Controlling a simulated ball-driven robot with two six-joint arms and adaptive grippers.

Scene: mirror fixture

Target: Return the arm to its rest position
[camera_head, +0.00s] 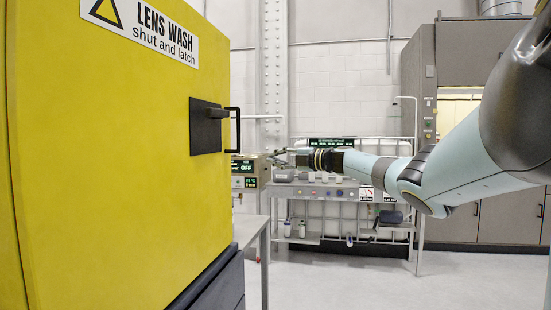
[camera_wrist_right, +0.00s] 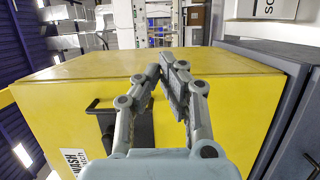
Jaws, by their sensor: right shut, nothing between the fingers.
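My right arm (camera_head: 465,165) comes in from the right in the head view and stretches left across the middle. Its gripper (camera_head: 275,157) is near the yellow cabinet's handle (camera_head: 234,129), a little to the right of it and lower in the picture. In the right wrist view the gripper (camera_wrist_right: 163,76) has its fingertips together with nothing between them. The yellow cabinet (camera_head: 110,190) fills the left of the head view and lies behind the fingers in the wrist view (camera_wrist_right: 60,108). My left gripper is not in view.
A grey bench (camera_head: 312,192) with small devices and displays stands behind the gripper. A grey cabinet (camera_head: 495,215) stands at the back right. The pale floor (camera_head: 350,285) in front of the bench is clear.

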